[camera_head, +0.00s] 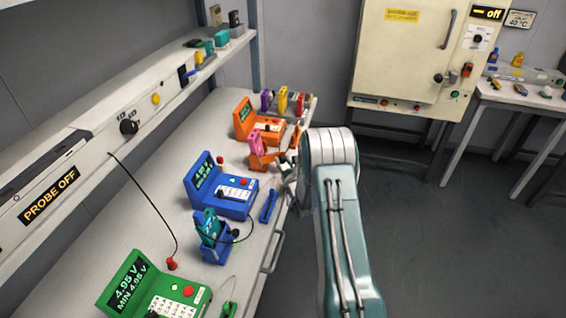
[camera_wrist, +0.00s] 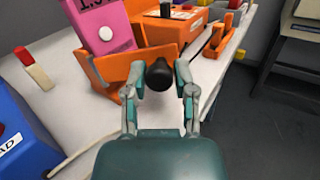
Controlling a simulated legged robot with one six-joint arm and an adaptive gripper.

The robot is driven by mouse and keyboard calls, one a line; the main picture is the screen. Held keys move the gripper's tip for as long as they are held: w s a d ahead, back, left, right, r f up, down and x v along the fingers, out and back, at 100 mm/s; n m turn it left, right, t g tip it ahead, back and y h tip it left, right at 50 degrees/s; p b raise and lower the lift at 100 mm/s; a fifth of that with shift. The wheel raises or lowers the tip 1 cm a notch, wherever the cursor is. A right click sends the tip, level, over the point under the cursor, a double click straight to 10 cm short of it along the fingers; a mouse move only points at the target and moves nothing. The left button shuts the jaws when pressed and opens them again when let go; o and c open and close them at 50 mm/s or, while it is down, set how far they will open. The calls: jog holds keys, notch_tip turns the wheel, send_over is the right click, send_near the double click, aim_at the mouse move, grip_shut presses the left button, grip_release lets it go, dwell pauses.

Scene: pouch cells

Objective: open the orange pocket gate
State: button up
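The orange pocket (camera_head: 257,162) stands on the bench, with a pink pouch cell (camera_head: 255,142) upright in it. In the wrist view the orange pocket (camera_wrist: 160,55) holds the pink cell (camera_wrist: 103,30), which has a white round spot. A black knob (camera_wrist: 160,75) stands out in front of the orange walls; the gate's edges are hard to tell from the pocket. My gripper (camera_wrist: 159,68) has one finger on each side of the knob, with narrow gaps seeming to show, so it looks open around it. In the head view my arm partly hides my gripper (camera_head: 289,164).
An orange tester (camera_head: 268,131) stands behind the pocket, with several coloured cells beyond it. A blue tester (camera_head: 232,198), a blue pocket (camera_head: 214,252) with a teal cell, and a green tester (camera_head: 170,302) stand nearer. The floor right of the bench is clear.

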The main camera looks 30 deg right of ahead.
jog(key=shift+o, duration=1)
